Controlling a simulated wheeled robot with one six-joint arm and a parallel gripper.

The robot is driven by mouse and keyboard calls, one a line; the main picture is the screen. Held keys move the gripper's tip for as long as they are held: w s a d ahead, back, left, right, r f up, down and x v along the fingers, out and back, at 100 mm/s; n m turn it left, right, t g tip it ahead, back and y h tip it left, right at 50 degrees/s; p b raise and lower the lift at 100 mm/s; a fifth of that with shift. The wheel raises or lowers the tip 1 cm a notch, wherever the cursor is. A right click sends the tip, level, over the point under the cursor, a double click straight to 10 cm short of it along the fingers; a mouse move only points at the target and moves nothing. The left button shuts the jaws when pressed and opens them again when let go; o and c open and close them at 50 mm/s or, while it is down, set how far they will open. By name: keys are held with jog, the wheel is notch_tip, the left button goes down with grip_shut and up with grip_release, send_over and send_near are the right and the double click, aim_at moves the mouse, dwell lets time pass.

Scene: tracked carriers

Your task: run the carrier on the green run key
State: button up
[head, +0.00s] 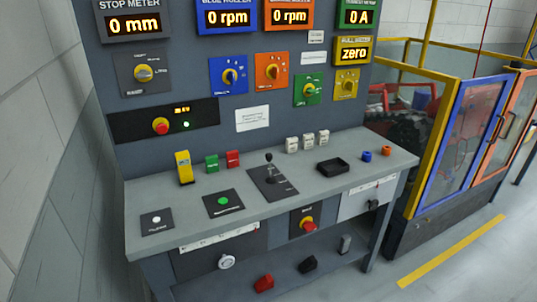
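No gripper shows in the head view. A green round button (223,201) sits on a black plate at the bench front. A red machine with dark tracks (398,125), possibly the carrier, is partly hidden behind the fence at the right.
A black lever (269,168), a black tray (332,166) and several white blocks (307,142) occupy the bench. A red stop button (307,224) is below its edge. Displays read 0 mm, 0 rpm, 0 A and zero. Open floor (460,275) lies right, before the fence (470,130).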

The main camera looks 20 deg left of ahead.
grip_shut()
dwell(1.3)
